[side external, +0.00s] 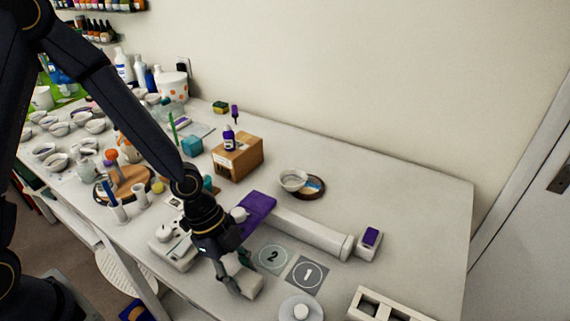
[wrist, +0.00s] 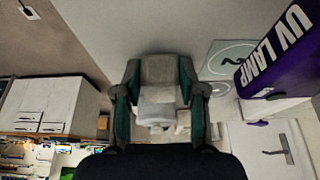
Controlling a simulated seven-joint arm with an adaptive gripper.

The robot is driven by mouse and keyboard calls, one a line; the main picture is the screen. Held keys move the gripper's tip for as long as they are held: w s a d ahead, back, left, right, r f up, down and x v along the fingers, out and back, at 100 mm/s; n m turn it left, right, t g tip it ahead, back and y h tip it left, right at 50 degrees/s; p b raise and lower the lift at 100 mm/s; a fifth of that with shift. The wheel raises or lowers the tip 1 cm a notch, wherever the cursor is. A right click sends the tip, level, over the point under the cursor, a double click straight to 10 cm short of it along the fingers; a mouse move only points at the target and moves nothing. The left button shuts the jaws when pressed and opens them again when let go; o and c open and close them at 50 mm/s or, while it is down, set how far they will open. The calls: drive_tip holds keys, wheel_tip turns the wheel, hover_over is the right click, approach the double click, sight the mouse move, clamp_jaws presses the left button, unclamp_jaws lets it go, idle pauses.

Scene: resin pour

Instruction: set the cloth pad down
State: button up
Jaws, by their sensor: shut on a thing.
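The cloth pad (wrist: 158,71) is a pale grey-beige block between my two fingers in the wrist view. In the side external view the pad (side external: 248,284) shows as a light block at the front part of the table, left of the numbered squares. My gripper (side external: 236,283) points down and is shut on the pad; it also shows in the wrist view (wrist: 158,84). The fingers hide part of the pad. I cannot tell whether its underside touches the table.
Square 2 (side external: 272,258) and square 1 (side external: 308,274) lie right of my gripper. The purple UV lamp (wrist: 277,50) stands close by. A long white tube (side external: 310,232), a round white lid (side external: 301,308) and a white slotted tray (side external: 378,304) are near.

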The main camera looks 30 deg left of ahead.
drive_tip(key=shift+f, duration=0.2)
drive_tip(key=o, duration=1)
drive_tip(key=shift+o, duration=0.2)
drive_tip(key=v, duration=1.2)
drive_tip(key=s+a+r+n+t+y, duration=0.1)
drive_tip(key=s+a+n+y, duration=0.1)
drive_tip(key=a+n+y, duration=0.5)
drive_tip(key=s+a+r+n+t+h, duration=0.1)
drive_tip(key=s+a+r+n+t, duration=0.1)
drive_tip(key=r+n, duration=0.3)
drive_tip(key=s+a+r+n+t+h, duration=0.1)
drive_tip(key=s+a+r+n+t, duration=0.1)
drive_tip(key=s+a+r+n, duration=0.2)
drive_tip(key=shift+a+r+n+t, duration=0.35)
drive_tip(key=shift+r+n, duration=0.65)
drive_tip(key=shift+r, duration=0.7)
